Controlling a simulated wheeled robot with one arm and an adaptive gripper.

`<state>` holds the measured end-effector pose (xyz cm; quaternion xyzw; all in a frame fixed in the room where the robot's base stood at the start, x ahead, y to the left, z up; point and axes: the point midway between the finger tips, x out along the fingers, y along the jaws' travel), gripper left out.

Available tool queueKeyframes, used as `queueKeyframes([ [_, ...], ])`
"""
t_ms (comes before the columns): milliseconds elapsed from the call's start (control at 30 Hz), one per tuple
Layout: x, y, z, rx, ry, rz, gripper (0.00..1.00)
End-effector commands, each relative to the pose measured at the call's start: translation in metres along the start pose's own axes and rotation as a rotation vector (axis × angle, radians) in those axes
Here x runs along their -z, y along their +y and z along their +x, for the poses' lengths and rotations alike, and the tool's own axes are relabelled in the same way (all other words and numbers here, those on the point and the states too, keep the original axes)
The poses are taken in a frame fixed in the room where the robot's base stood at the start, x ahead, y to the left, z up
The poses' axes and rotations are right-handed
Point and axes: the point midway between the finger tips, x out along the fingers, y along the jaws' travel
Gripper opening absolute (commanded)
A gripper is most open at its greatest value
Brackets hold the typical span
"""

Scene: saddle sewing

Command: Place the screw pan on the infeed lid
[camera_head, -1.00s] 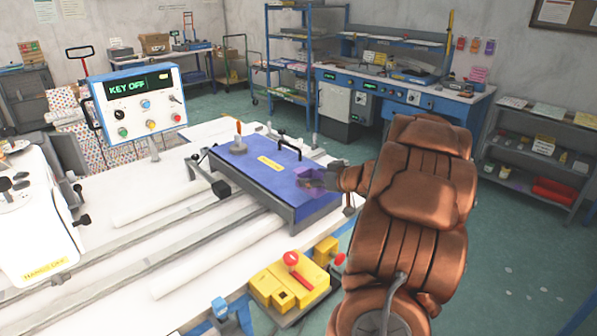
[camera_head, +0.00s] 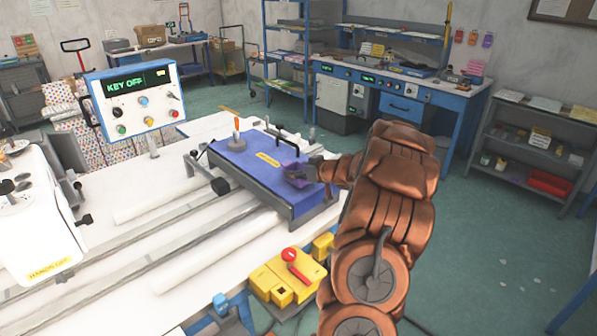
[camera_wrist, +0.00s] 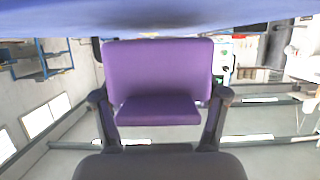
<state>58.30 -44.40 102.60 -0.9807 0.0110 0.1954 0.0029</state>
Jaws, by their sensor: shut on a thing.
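The screw pan is purple (camera_wrist: 157,75) and fills the middle of the wrist view, between the two fingers of my gripper (camera_wrist: 160,108). My gripper is shut on it. In the head view the pan (camera_head: 295,170) shows small and partly hidden by my gripper (camera_head: 300,175), at the right part of the blue infeed lid (camera_head: 240,165). A blue surface crosses the top edge of the wrist view, close to the pan. I cannot tell whether the pan touches the lid.
A control box (camera_head: 135,98) reading KEY OFF stands behind the white table at left. A yellow block with a red lever (camera_head: 288,275) sits at the table's front edge. A white machine head (camera_head: 35,215) is at far left.

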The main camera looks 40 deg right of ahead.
Motion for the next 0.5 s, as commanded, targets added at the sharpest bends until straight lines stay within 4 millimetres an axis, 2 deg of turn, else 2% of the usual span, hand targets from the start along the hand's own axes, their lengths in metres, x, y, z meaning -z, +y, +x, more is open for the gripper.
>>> queueKeyframes([
  [500,-0.01,0.0,0.0041,0.0,0.0,-0.001,0.37],
])
